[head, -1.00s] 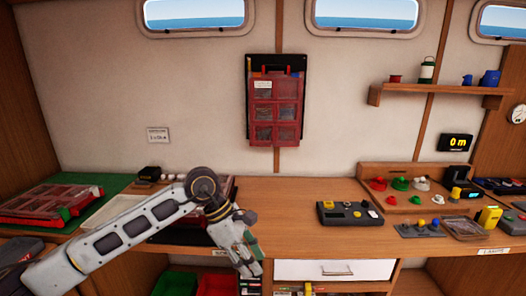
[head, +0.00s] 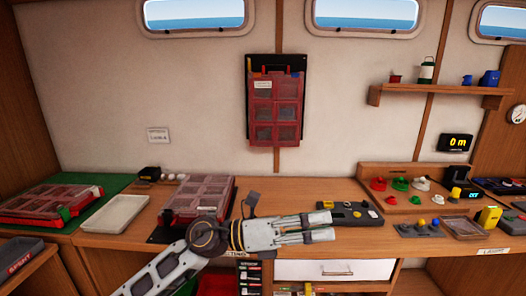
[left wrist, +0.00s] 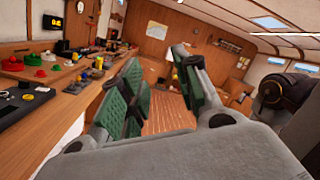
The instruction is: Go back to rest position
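My left gripper (head: 328,226) reaches in from the lower left of the head view and points right, in front of the desk (head: 290,195). Its two fingers stand apart with nothing between them. In the left wrist view the green finger pads (left wrist: 158,80) show the gap, with wooden floor seen through it. My right gripper is in neither view.
A red compartment case (head: 200,195) lies on the desk behind my left arm. A grey device with buttons (head: 350,213) sits just beyond the fingertips. A white tray (head: 115,214) lies left of the case. A white drawer (head: 335,270) is below.

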